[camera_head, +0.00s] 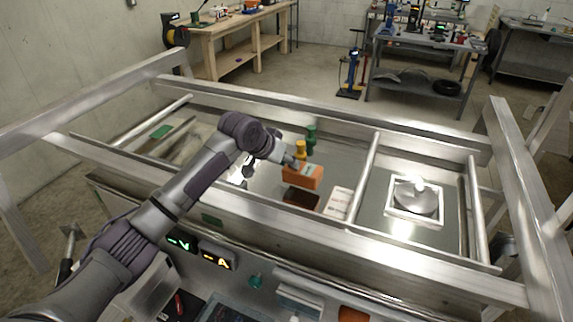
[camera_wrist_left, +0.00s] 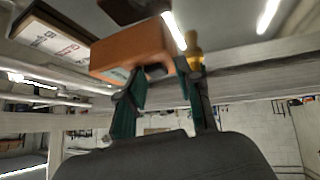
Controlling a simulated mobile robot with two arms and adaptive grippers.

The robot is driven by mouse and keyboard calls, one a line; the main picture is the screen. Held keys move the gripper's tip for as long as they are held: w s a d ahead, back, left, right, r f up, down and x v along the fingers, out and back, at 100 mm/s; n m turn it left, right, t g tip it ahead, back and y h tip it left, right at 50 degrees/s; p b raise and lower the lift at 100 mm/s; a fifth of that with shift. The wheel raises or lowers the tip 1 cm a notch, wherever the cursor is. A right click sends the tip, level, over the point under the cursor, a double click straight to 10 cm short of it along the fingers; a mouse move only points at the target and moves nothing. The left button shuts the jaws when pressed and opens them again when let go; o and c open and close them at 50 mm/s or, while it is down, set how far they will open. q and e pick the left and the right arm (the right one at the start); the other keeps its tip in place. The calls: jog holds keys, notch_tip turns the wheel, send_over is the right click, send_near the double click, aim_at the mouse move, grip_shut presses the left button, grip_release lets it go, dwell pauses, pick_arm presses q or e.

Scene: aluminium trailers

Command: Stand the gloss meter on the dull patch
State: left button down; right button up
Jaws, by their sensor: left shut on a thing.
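An orange box-shaped device (camera_head: 303,176), which looks like the gloss meter, is gripped at its upper left side by my left gripper (camera_head: 287,164). It hangs over the shiny metal panel, with a dark brown shape just below that looks like its reflection. In the left wrist view, the orange device (camera_wrist_left: 130,48) sits at the tips of the two dark green fingers (camera_wrist_left: 160,78). To the right on the panel, a white-bordered square holds a grey round patch (camera_head: 415,200), possibly the dull patch, with a bright glare on it. My right gripper is not in view.
Green (camera_head: 311,135) and yellow (camera_head: 300,149) items stand behind the device. A white printed card (camera_head: 339,203) lies to its right. A metal crossbar (camera_head: 363,175) spans the trailer frame between the card and the white-bordered square. Frame rails surround the panel.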

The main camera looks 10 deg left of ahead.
pick_arm(q)
notch_tip(320, 180, down, 2)
jog(key=shift+f+p, duration=0.1)
jog(key=shift+p, duration=0.3)
jog(key=shift+f, duration=0.2)
jog(key=c, duration=0.7)
grip_release()
jog(key=shift+f, duration=0.1)
jog(key=shift+b+v, duration=1.6)
jog(key=shift+v, duration=4.45)
jog(key=shift+d, duration=0.1)
